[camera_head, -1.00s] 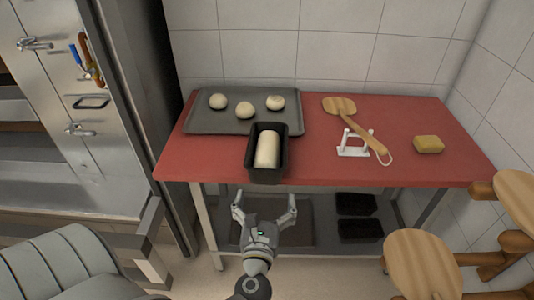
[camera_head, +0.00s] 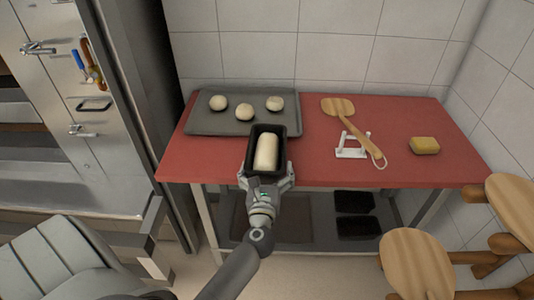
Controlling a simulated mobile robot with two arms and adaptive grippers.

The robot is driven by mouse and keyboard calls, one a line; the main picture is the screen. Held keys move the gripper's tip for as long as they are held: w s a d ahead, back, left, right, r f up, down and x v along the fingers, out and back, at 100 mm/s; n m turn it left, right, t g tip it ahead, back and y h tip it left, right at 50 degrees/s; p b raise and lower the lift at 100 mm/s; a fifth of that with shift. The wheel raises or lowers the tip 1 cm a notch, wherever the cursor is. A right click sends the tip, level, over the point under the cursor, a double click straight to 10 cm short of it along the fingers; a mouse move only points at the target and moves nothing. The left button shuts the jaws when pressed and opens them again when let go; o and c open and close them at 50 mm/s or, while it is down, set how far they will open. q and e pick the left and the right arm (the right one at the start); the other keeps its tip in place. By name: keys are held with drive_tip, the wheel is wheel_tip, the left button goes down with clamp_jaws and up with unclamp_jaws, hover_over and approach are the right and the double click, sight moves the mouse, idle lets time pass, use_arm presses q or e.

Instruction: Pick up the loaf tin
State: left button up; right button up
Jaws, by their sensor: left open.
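The loaf tin (camera_head: 253,146) is a dark rectangular pan near the front edge of the red table. A pale loaf of dough (camera_head: 266,152) lies in it. My left gripper (camera_head: 266,176) is at the near end of the tin, its open fingers reaching to either side of that end. I cannot tell whether the fingers touch the tin. My right gripper is not in view.
A grey baking tray (camera_head: 208,122) with three dough balls lies behind the tin. Wooden stools (camera_head: 418,262) stand at front right. Dark tins (camera_head: 355,202) sit on the lower shelf.

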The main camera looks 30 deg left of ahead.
use_arm(q)
drive_tip(key=shift+w+a, duration=0.2)
drive_tip(key=shift+w, duration=0.1)
drive_tip(key=shift+c, duration=0.3)
drive_tip(key=c, duration=0.7)
drive_tip(key=shift+r, duration=0.1)
drive_tip(key=shift+c, duration=0.6)
drive_tip(key=shift+r, duration=0.1)
